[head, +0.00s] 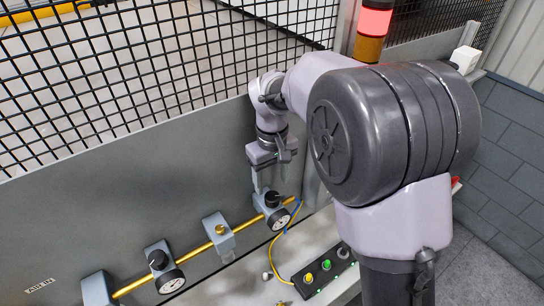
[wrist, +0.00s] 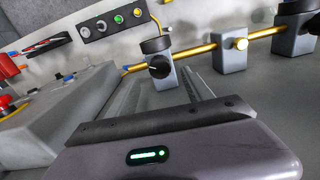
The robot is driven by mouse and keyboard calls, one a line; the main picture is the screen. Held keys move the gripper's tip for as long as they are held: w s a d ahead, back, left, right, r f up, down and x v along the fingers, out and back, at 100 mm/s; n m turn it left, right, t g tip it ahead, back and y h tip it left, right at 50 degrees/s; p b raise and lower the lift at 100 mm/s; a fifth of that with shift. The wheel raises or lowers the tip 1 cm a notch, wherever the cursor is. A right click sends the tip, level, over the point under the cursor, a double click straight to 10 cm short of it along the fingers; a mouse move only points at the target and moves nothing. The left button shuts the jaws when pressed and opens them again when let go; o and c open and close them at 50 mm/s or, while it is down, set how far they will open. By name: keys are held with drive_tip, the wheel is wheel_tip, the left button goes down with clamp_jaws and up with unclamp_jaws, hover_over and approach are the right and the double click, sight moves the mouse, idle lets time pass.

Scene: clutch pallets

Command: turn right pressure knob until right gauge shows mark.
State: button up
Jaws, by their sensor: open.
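The right pressure knob (head: 272,199) is black and sits on a grey regulator block at the right of the pipe. The right gauge (head: 281,220) is a white dial with a black rim on the block's front; its needle and mark are too small to read. My gripper (head: 270,187) points down just above the knob, with its fingers apart. In the wrist view, the knob (wrist: 159,67) lies between and beyond the two fingers of my gripper (wrist: 164,80). I see no contact. The right gauge (wrist: 155,45) shows only its dark rim there.
A yellow pipe (head: 190,252) links the blocks. The left knob (head: 157,259) and left gauge (head: 171,280) stand further left. A button box (head: 324,272) is in front. A mesh fence and grey panel stand behind.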

wheel_tip(320, 180, up, 12)
drive_tip(key=p, duration=0.1)
drive_tip(key=shift+r, duration=0.15)
drive_tip(key=m+t+b, duration=0.1)
drive_tip(key=m+b, duration=0.1)
drive_tip(key=b, duration=0.9)
approach(272, 196)
drive_tip(key=s+d+r, duration=0.2)
drive_tip(key=s+d, duration=0.1)
drive_tip(key=s+d+f+m+t+y+b, duration=0.1)
drive_tip(key=s+d+f+m+t+b, duration=0.1)
drive_tip(key=s+f+b, duration=0.7)
drive_tip(key=s+d+f+m+t+y+b, duration=0.1)
drive_tip(key=s+d+f+m+b, duration=0.4)
drive_tip(key=s+f+b, duration=0.5)
wheel_tip(272, 196, down, 9)
drive_tip(key=m+t+b, duration=0.1)
drive_tip(key=b, duration=0.5)
drive_tip(key=shift+s+m+t, duration=0.15)
drive_tip(key=shift+m+t, duration=0.15)
drive_tip(key=shift+t, duration=0.1)
